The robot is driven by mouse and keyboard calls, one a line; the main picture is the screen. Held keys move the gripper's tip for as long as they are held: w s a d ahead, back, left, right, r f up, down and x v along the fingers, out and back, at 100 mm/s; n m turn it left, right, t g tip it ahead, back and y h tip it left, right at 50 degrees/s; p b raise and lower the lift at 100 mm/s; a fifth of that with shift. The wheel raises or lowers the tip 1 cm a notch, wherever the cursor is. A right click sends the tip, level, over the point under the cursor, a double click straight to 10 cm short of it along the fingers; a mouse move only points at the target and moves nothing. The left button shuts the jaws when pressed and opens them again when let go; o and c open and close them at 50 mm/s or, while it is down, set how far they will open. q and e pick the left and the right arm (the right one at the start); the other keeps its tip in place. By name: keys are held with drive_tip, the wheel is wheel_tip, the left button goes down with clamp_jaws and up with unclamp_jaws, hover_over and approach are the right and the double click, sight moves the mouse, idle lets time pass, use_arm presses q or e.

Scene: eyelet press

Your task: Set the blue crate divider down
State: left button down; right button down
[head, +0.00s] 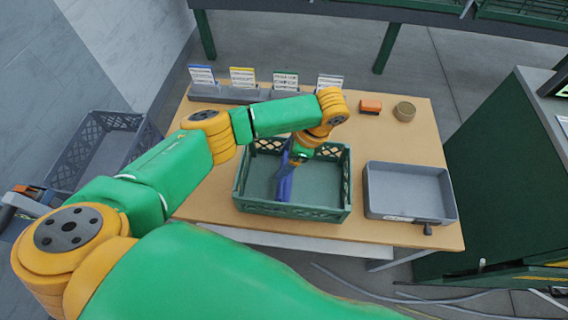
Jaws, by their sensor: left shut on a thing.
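The blue crate divider (285,184) is a narrow upright panel in the head view, inside or just over the green crate (290,209) on the wooden table. My left gripper (293,160) is shut on the divider near its top, reaching down into the crate from above. My arm and wrist hide part of the crate's far side and the divider's upper end. I cannot tell whether the divider's lower edge touches the crate floor. My right gripper is not in the view.
A grey tray (409,188) sits right of the crate. An orange block (370,106) and a round tan tin (404,111) are behind it. Cards in grey holders (243,94) line the table's back left. A grey crate (100,150) stands left; a dark green cabinet (505,165) stands right.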

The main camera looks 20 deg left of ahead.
use_arm(q)
drive_tip(key=shift+s+f, duration=0.1)
drive_tip(key=shift+f, duration=0.4)
drive_tip(key=shift+f, duration=0.1)
unclamp_jaws()
drive_tip(key=shift+d+r, duration=0.15)
drive_tip(key=shift+r, duration=0.15)
drive_tip(key=p+v, duration=0.2)
drive_tip(key=v, duration=0.9)
drive_tip(key=shift+r, duration=0.2)
drive_tip(key=shift+d, duration=0.1)
